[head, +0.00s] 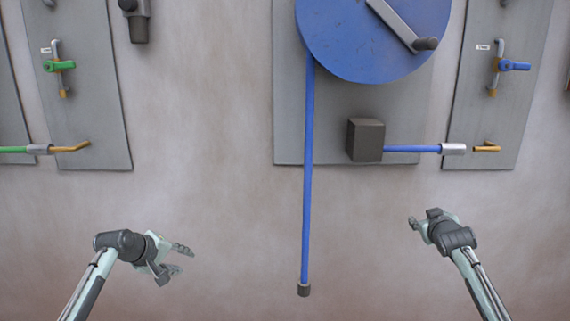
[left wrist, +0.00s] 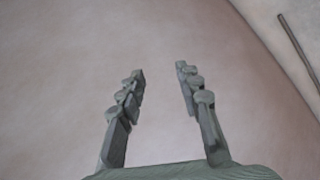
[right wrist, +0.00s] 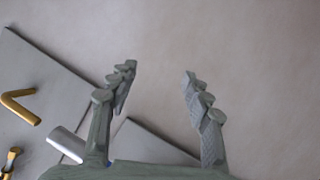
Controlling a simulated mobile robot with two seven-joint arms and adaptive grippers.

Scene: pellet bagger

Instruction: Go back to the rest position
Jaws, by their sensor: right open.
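My left gripper (head: 181,259) is at the lower left of the head view, in front of bare wall and left of the hanging blue hose. Its two fingers stand apart with nothing between them in the left wrist view (left wrist: 160,90). My right gripper (head: 420,220) is at the lower right of the head view, below the blue hose's metal end. In the right wrist view (right wrist: 157,90) its fingers are apart and empty. Neither gripper touches anything that I can see.
A blue reel (head: 372,35) with a crank hangs on a grey panel (head: 290,130). Its blue hose (head: 308,180) hangs down between my arms. Side panels carry a green valve (head: 59,66) and a blue valve (head: 513,66). The lower wall is clear.

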